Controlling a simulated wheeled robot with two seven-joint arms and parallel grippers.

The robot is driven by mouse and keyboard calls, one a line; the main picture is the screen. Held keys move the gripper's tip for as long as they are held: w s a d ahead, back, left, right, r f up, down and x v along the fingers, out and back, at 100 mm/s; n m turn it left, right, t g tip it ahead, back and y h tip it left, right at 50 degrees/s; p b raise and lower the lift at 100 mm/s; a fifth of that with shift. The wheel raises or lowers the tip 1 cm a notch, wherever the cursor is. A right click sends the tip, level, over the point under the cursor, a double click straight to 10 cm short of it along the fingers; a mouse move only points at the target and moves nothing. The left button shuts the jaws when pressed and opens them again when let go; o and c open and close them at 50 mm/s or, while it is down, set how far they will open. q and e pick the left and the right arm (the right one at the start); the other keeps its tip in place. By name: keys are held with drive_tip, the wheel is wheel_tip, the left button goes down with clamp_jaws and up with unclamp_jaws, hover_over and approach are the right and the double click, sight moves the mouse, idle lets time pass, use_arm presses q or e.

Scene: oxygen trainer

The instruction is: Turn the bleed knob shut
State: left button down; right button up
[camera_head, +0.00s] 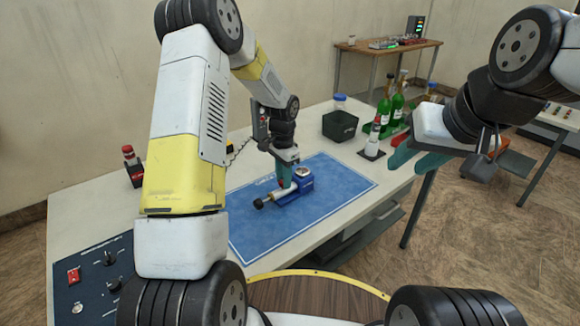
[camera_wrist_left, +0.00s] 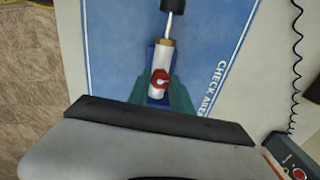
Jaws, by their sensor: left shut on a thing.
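The regulator (camera_head: 285,195), a pale cylinder with a black end, lies in a blue cradle (camera_head: 297,195) on the blue mat (camera_head: 335,185). In the left wrist view the pale cylinder (camera_wrist_left: 162,58) shows with a red knob (camera_wrist_left: 160,78), which I take as the bleed knob. My left gripper (camera_head: 287,180) reaches down over it. Its green fingers, also in the left wrist view (camera_wrist_left: 161,84), stand on both sides of the red knob and are shut on it. The exact contact is partly hidden. My right gripper (camera_head: 418,160) is open and empty, raised off to the right.
A dark control panel (camera_head: 95,280) with a red switch sits at the table's near left. A red-topped item (camera_head: 131,165) stands behind it. Much of the mat is clear.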

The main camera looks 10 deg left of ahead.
use_arm(q)
drive_tip(key=shift+m, duration=1.1)
drive_tip(key=c, duration=1.1)
unclamp_jaws()
drive_tip(key=shift+c, duration=0.2)
wheel_tip(320, 180, up, 8)
drive_tip(key=shift+f, duration=0.2)
drive_tip(key=shift+r, duration=0.1)
